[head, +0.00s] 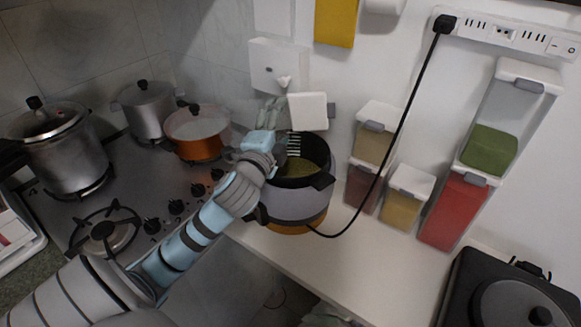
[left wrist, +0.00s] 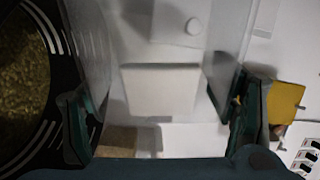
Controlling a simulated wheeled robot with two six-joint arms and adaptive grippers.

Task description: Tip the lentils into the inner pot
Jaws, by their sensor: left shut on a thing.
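The inner pot (head: 318,150) is dark with white marks and sits in the cooker (head: 300,207). A layer of greenish-brown lentils (head: 297,169) lies in it. The lentils also show at the left edge of the left wrist view (left wrist: 22,85). My left gripper (head: 272,138) is above the pot's back-left rim, shut on a clear container (head: 270,108). The container is tilted, and its white lid (head: 308,111) hangs open above the pot. In the left wrist view its clear walls (left wrist: 95,45) look empty, though part is hidden. My right gripper is not in view.
Several dispensers, including a green-filled one (head: 490,150) and a red-filled one (head: 453,208), stand right of the cooker. A black cable (head: 405,110) runs from the power strip (head: 500,32) down to the cooker. An orange pot (head: 197,133) stands on the stove at left.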

